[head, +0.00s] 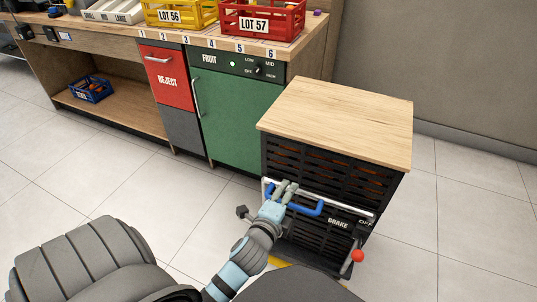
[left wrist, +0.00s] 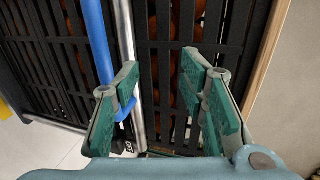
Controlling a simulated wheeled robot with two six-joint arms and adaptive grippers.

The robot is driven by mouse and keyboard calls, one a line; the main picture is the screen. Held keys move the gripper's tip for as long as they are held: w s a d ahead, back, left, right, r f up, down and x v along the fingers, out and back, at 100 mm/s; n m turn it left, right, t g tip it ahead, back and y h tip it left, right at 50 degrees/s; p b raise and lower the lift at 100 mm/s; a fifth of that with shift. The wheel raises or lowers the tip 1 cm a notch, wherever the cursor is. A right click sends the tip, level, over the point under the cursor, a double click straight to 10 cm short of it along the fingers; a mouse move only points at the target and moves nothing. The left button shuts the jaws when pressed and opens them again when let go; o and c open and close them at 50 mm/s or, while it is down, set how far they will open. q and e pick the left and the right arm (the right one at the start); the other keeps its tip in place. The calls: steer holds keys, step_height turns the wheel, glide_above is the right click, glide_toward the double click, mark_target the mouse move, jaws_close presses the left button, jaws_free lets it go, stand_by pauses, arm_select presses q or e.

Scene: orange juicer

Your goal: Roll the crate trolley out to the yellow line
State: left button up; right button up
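The crate trolley (head: 335,120) has a wooden top and black slatted sides with orange fruit behind the slats. A chrome handle bar (head: 352,206) and a blue handle (head: 308,209) cross its front; both bars also show in the left wrist view. A brake lever with a red knob (head: 358,256) hangs by the BRAKE label; its setting is unclear. My left gripper (head: 284,192) is at the handle's left part. In the left wrist view its fingers (left wrist: 165,90) are apart, with the chrome bar (left wrist: 124,35) near the left finger. A bit of yellow line (head: 278,262) shows. My right gripper is not in view.
A counter with a green FRUIT cabinet (head: 240,118) and red REJECT door (head: 166,76) stands left of the trolley. Crates LOT 56 (head: 180,14) and LOT 57 (head: 262,20) sit on it. A blue crate (head: 91,89) is on the low shelf. Tiled floor is clear at left.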

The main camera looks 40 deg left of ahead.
arm_select(q)
steer(key=f+p+v, duration=0.1)
steer(key=p+v, duration=0.1)
steer(key=v, duration=1.1)
steer(key=shift+s+f+p, duration=0.2)
steer(key=shift+f+p, duration=0.1)
stand_by(0.4)
